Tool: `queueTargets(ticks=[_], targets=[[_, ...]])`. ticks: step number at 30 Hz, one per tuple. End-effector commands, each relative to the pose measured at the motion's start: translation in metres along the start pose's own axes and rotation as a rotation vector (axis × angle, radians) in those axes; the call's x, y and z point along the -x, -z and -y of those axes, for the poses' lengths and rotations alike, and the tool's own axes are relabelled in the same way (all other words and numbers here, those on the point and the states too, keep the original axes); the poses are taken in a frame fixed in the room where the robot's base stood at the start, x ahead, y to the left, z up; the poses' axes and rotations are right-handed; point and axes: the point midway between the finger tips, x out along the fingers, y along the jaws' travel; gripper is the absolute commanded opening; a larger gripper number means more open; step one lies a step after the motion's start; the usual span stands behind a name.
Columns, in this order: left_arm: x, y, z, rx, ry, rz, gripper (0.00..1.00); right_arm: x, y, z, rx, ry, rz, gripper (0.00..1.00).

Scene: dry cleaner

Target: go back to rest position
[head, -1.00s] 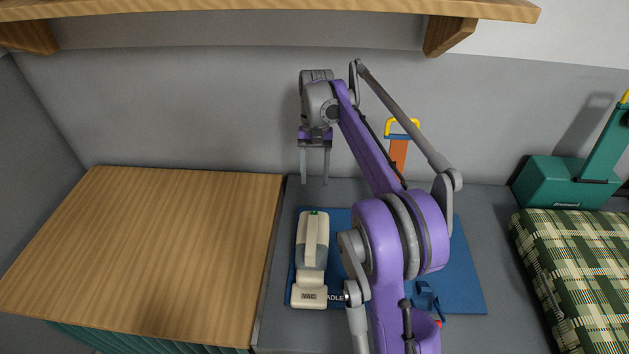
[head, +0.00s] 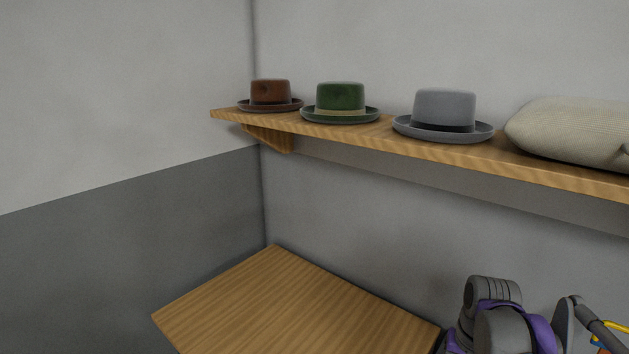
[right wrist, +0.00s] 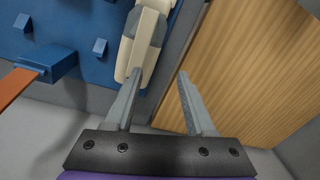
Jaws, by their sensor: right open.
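My right gripper (right wrist: 160,80) is open and empty in the right wrist view, its two grey fingers spread apart. A cream and grey handheld vacuum (right wrist: 142,40) lies on the blue board (right wrist: 67,25) beyond the left finger; whether they touch I cannot tell. My left gripper is in neither view.
A wooden shelf (head: 388,131) holds a brown hat (head: 270,93), a green hat (head: 340,97), a grey hat (head: 444,108) and a beige sack-like item (head: 575,130). The wooden counter top (head: 290,310) below is bare. An orange item (right wrist: 15,88) shows at the wrist view's left.

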Motion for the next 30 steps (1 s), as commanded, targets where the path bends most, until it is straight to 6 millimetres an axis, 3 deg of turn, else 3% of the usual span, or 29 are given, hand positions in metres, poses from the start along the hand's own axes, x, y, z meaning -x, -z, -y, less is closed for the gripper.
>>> queueTargets(ticks=[1, 9, 15, 21, 30], targets=[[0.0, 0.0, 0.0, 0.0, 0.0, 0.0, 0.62, -0.004, -0.019, 0.006, 0.038, 0.004, -0.034, 0.55], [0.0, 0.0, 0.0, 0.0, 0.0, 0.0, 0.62, -0.038, -0.104, 0.019, 0.231, 0.027, -0.226, 0.55], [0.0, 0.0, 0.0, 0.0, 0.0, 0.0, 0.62, -0.072, -0.156, 0.02, 0.355, 0.048, -0.354, 0.55], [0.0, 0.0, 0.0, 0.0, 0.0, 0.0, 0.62, -0.093, -0.181, 0.019, 0.418, 0.058, -0.423, 0.55], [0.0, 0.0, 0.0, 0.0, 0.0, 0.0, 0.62, -0.096, -0.184, 0.018, 0.427, 0.06, -0.431, 0.55]])
